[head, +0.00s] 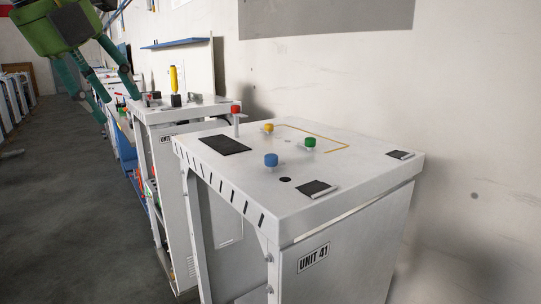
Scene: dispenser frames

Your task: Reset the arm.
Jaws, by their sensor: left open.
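My left gripper (119,108) hangs at the upper left, with its green body partly cut off by the top edge and its teal fingers pointing down. It is open and I see nothing between the fingers. It is left of the white UNIT 41 stand (350,190) and apart from it, in front of the row of equipment behind. My right gripper is not in view.
On the stand are a red-topped post (236,110), a yellow knob (268,128), a green knob (310,142) and a blue knob (271,160). Another white unit (205,106) with a yellow-handled item (174,80) stands behind. The grey floor (60,215) at left is clear.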

